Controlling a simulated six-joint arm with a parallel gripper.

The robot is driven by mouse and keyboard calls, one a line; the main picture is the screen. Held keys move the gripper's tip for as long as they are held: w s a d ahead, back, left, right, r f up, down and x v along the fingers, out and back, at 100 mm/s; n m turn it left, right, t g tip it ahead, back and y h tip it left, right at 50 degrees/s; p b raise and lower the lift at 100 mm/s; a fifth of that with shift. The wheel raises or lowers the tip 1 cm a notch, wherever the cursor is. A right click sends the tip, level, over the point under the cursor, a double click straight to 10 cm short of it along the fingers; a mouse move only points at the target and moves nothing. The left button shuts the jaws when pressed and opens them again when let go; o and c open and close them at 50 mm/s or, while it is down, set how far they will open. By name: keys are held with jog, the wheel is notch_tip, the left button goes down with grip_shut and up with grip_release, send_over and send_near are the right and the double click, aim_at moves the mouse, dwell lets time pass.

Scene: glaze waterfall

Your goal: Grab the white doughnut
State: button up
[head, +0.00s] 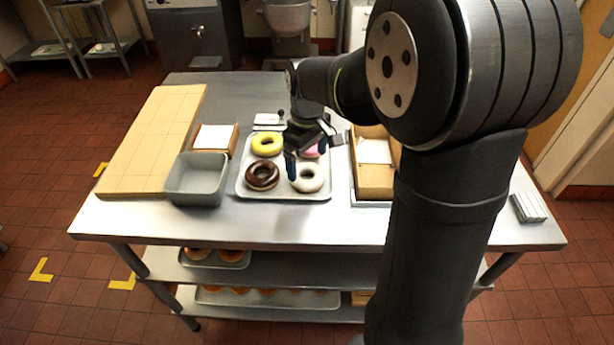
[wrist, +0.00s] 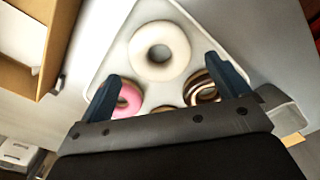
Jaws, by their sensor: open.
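The white doughnut (head: 308,178) lies at the front right of a light tray on the table in the head view. In the wrist view the white doughnut (wrist: 159,44) lies whole and uncovered, ahead of the fingertips. My gripper (head: 305,160) is open and empty, above the tray close to the white doughnut. In the wrist view its two blue fingers (wrist: 165,75) stand apart, one on each side, with the doughnut beyond them. From these views I cannot tell the exact height of the fingers above it.
The tray (head: 285,197) also holds a brown doughnut (head: 262,176), a yellow one (head: 267,144) and a pink one (head: 311,151), partly hidden by my gripper. A grey bin (head: 195,188) stands left of the tray, an open cardboard box (head: 375,181) to its right. The table front is clear.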

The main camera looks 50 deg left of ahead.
aim_at(307, 171)
notch_tip(307, 171, down, 5)
jog(key=shift+f, duration=0.15)
jog(key=shift+c, duration=0.2)
jog(key=c, duration=0.7)
jog(key=shift+r, duration=0.2)
